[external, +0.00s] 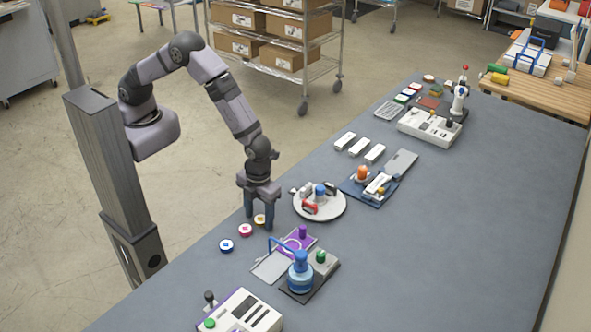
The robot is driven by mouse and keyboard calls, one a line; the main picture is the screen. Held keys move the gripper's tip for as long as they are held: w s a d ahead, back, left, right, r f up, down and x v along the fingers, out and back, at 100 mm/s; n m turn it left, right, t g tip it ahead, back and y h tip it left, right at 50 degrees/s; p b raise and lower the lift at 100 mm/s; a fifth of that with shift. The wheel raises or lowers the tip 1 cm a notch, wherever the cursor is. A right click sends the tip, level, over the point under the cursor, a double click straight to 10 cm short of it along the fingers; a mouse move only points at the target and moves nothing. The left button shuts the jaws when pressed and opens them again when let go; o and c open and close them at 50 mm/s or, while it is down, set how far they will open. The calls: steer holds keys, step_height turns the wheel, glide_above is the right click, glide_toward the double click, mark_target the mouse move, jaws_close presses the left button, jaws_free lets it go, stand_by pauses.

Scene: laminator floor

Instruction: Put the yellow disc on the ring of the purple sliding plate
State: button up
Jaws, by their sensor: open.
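The yellow disc (260,219) lies on the blue-grey table, the last in a short row with a red disc (245,230) and a blue disc (226,246). My gripper (259,217) points down with its fingers apart, and in this view the yellow disc shows between the fingertips. I cannot tell whether a finger touches it. The purple sliding plate (309,241) lies to the right and nearer the camera, with a pale ring (293,243) and an upright purple knob (302,231). The ring looks empty, but a blue handle partly crosses the plate.
A blue pump-like device (300,277) with a green knob stands beside the plate. A round white turntable (330,205) with small items sits to the right of my gripper. A white control box (243,315) is at the near edge. The table's right side is clear.

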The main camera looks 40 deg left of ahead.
mark_target(260, 220)
steer(key=c, duration=1.2)
steer(key=shift+r, duration=0.15)
step_height(260, 220, up, 10)
steer(key=b, duration=0.3)
